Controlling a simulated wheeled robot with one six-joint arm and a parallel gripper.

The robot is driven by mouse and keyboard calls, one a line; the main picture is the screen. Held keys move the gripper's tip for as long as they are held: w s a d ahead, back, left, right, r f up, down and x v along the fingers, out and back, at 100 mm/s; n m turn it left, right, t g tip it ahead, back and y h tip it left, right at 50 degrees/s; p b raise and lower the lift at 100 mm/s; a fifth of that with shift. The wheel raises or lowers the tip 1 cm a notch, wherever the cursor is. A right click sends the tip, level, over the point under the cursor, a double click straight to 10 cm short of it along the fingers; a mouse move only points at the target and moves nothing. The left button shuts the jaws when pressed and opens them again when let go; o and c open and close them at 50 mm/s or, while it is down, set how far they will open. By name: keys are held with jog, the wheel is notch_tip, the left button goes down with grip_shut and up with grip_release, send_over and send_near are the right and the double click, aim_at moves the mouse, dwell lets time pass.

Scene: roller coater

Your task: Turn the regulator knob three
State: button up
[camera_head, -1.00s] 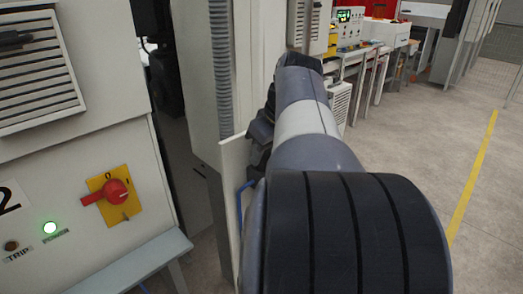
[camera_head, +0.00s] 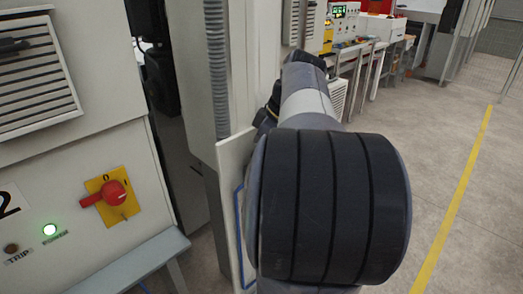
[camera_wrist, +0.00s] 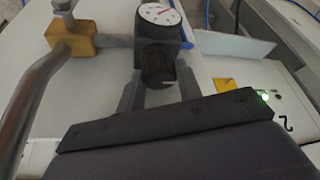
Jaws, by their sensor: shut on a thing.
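The regulator knob (camera_wrist: 157,70) is a dark, round, ribbed knob below a dark regulator body (camera_wrist: 158,52) in the wrist view. A round white pressure gauge (camera_wrist: 160,14) with a red needle sits above the body. My gripper (camera_wrist: 158,88) is shut on the knob, one finger on each side of it. No number for this regulator can be read. In the head view my arm hides the knob and the gripper.
A brass fitting (camera_wrist: 72,38) and a metal pipe (camera_wrist: 35,90) are close to the left of the gripper. A cabinet with a red rotary switch (camera_head: 116,193) and a lit green lamp (camera_head: 49,230) stands at left. Open floor (camera_head: 440,165) lies at right.

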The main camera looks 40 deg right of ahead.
dwell(0.3)
jog(key=o, duration=1)
jog(key=shift+c, duration=0.2)
